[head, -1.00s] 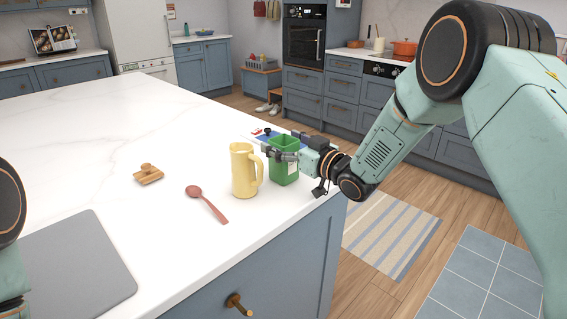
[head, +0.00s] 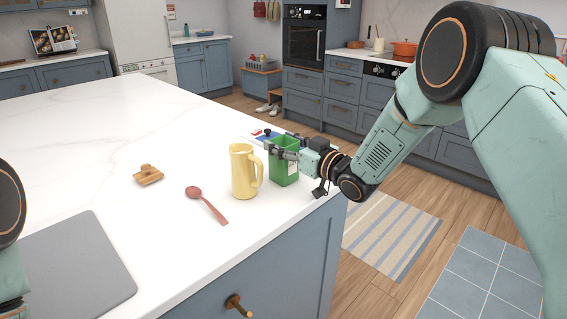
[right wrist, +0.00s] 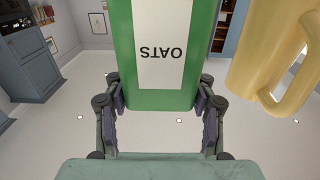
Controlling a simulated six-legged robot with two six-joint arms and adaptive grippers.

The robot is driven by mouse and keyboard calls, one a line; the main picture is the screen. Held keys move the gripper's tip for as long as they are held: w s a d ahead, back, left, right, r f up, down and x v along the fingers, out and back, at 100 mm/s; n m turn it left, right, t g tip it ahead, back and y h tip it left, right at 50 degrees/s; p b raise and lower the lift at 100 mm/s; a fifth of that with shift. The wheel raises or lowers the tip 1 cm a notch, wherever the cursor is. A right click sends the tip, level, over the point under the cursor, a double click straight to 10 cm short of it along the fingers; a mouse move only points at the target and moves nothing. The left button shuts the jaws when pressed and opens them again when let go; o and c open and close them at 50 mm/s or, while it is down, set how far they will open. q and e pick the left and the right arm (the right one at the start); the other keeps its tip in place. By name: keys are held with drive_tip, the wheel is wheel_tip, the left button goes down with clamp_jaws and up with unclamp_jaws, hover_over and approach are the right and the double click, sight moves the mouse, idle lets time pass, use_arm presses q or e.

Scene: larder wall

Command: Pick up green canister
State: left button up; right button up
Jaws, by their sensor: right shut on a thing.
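The green canister (head: 284,168) stands upright near the right edge of the white counter, just right of a yellow pitcher. In the right wrist view the canister (right wrist: 163,99) fills the upper middle, with a white label reading OATS upside down. My right gripper (head: 283,147) reaches it from the right and is shut on its upper part. In the right wrist view the two fingers (right wrist: 160,105) press on either side of it. My left gripper is not in view; only a bit of the left arm shows at the left edge.
The yellow pitcher (head: 243,171) stands close beside the canister, and also shows in the right wrist view (right wrist: 262,60). A red spoon (head: 206,204), a small wooden object (head: 148,175) and a grey board (head: 68,274) lie on the counter (head: 150,115). A blue-and-red item (head: 264,134) lies behind the canister.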

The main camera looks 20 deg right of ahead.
drive_tip(key=shift+r, duration=0.1)
clamp_jaws()
drive_tip(key=shift+r, duration=0.1)
